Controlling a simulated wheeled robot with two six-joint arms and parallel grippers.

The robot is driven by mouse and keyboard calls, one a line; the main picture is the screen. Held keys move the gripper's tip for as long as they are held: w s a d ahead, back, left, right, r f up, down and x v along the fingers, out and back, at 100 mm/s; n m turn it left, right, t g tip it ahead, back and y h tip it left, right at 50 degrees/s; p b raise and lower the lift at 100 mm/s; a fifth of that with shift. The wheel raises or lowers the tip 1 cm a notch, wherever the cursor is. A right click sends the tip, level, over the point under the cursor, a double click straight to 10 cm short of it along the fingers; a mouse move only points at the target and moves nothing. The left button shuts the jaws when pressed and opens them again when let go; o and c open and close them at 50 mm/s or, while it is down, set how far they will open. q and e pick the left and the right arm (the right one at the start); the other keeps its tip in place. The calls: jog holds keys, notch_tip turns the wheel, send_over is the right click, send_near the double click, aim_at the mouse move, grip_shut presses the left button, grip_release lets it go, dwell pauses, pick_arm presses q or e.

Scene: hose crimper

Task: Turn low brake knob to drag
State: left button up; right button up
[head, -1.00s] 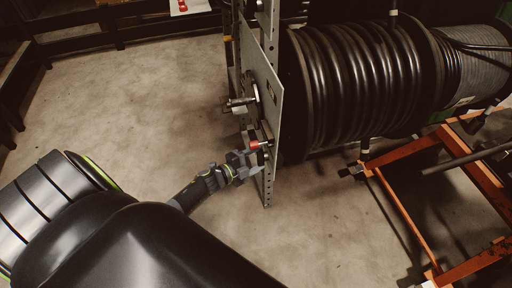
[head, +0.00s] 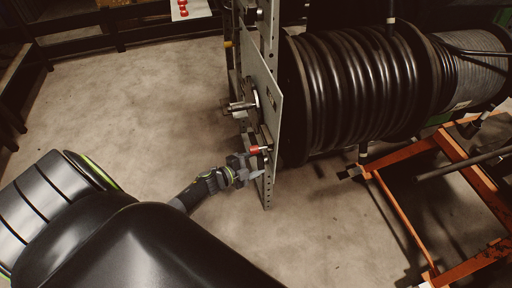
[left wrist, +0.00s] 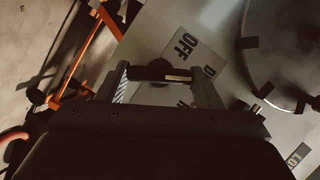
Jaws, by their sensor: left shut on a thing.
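The low brake knob (left wrist: 158,72) is a dark bar-shaped knob with a pale yellowish mark, in the left wrist view. It sits in front of a grey label plate (left wrist: 190,52) that reads OFF; a second word starting with D is partly covered. My left gripper (left wrist: 165,82) has one finger on each side of the knob and is shut on it. In the head view, my left gripper (head: 247,170) is at the lower part of the upright panel (head: 266,100), just below a red-tipped part (head: 257,149). The knob is hidden there. My right gripper is not in view.
A large reel of black hose (head: 355,85) stands behind the panel. A metal shaft (head: 241,106) sticks out of the panel above my gripper. An orange frame (head: 400,215) stands on the floor at the right. The floor left of the panel is clear.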

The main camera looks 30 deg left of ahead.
pick_arm(q)
jog(key=shift+s+f, duration=0.1)
jog(key=o, duration=1)
jog(key=shift+p+v, duration=0.7)
jog(key=shift+v, duration=8)
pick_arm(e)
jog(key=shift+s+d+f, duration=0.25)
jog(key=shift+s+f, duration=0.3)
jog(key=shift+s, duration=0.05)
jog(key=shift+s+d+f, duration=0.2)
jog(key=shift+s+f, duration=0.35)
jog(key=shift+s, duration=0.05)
